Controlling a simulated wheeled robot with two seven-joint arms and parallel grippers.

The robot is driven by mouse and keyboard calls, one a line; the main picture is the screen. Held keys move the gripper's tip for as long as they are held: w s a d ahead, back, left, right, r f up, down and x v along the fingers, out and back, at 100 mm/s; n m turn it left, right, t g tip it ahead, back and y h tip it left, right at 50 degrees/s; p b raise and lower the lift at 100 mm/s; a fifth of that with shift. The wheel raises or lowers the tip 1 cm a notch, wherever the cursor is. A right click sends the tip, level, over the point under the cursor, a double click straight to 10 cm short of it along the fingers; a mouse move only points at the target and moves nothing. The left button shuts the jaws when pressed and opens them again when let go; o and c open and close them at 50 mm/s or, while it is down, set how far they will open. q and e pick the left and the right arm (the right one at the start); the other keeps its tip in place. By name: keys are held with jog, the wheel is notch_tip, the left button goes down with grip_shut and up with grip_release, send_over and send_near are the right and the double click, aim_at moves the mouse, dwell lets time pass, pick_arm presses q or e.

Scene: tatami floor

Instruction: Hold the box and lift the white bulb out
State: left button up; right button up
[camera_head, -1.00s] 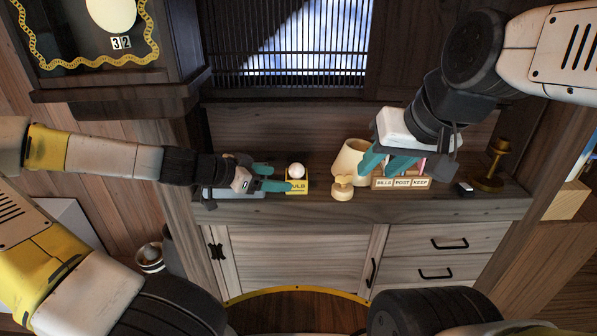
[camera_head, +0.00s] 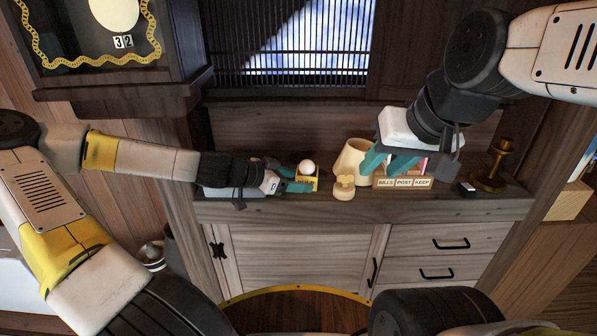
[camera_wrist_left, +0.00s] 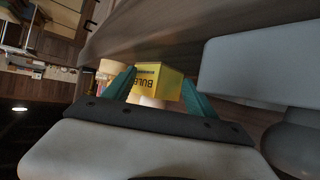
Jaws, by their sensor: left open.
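The small yellow bulb box (camera_head: 301,187) stands on the wooden counter with the round white bulb (camera_head: 307,167) showing at its top. My left gripper (camera_head: 297,180) is open at the left side of the box, its teal fingers reaching to it. In the left wrist view the box (camera_wrist_left: 158,80), lettered BULB, lies between the two spread fingers (camera_wrist_left: 155,90); contact is unclear. A pale rounded shape, perhaps the bulb (camera_wrist_left: 150,101), shows just below it there. My right gripper (camera_head: 388,160) hangs over the letter rack, its teal fingers apart, with nothing seen held.
Right of the box stand a cream knobbed object (camera_head: 343,188) and a tilted cream shade (camera_head: 351,158). The rack marked BILLS, POST, KEEP (camera_head: 403,183), a small dark-and-white item (camera_head: 467,187) and a brass stand (camera_head: 490,170) are further right. A dark lattice wall rises behind.

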pick_arm(q)
grip_shut()
jog(key=shift+o, duration=1.7)
grip_release()
